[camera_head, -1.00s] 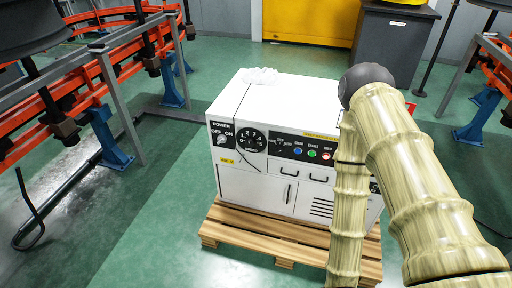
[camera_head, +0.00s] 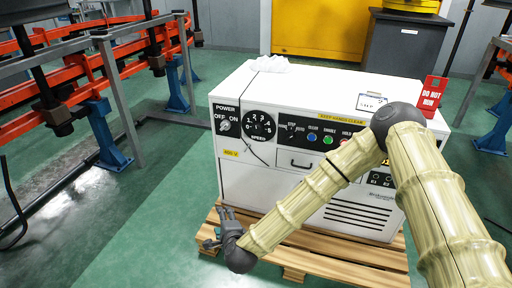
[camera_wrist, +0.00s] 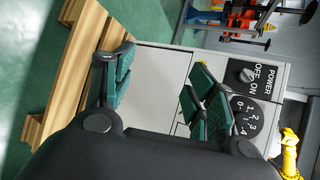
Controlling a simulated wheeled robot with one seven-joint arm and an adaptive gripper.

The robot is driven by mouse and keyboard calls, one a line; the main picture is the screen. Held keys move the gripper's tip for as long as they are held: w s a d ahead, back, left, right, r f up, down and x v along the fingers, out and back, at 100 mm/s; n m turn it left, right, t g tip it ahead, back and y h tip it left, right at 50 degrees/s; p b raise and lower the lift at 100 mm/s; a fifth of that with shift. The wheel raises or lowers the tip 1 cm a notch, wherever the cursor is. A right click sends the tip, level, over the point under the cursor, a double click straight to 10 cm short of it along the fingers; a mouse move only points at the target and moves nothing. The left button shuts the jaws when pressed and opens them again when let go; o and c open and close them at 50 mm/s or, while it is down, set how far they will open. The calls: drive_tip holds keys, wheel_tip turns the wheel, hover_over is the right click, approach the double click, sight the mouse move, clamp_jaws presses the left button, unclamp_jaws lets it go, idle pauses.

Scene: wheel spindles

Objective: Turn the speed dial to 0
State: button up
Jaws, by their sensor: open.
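The speed dial (camera_head: 260,126) is a round black face with white numbers on the upper left front of a white control cabinet (camera_head: 330,88). I cannot tell which number it points to. In the wrist view the dial face (camera_wrist: 243,115) appears sideways, partly hidden behind a finger. The power knob (camera_head: 224,125), marked OFF and ON, is left of the dial; it also shows in the wrist view (camera_wrist: 247,76). My gripper (camera_head: 222,217) is low in front of the cabinet's lower left, well below the dial. In the wrist view its green-padded fingers (camera_wrist: 160,85) are apart and empty.
The cabinet stands on a wooden pallet (camera_head: 295,262). A row of buttons (camera_head: 328,138) is right of the dial. A red sign (camera_head: 431,92) stands on the cabinet's right. Orange rails (camera_head: 75,75) are at the left. Green floor left of the pallet is clear.

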drive_tip(key=w+a+r+m+t+b, duration=0.2)
drive_tip(key=w+m+b, duration=0.2)
drive_tip(key=w, duration=0.2)
drive_tip(key=m+t+h+b, duration=0.3)
drive_tip(key=m+h+b, duration=0.7)
drive_tip(key=m+b, duration=0.65)
approach(257, 129)
drive_tip(key=w, duration=0.2)
drive_tip(key=w+d+m, duration=0.1)
drive_tip(key=w, duration=0.1)
drive_tip(key=w+d+m+b, duration=0.1)
drive_tip(key=w, duration=0.1)
drive_tip(key=shift+w+f, duration=0.2)
drive_tip(key=shift+w, duration=0.2)
drive_tip(key=shift+x, duration=0.85)
drive_tip(key=shift+r, duration=0.15)
drive_tip(key=c, duration=1)
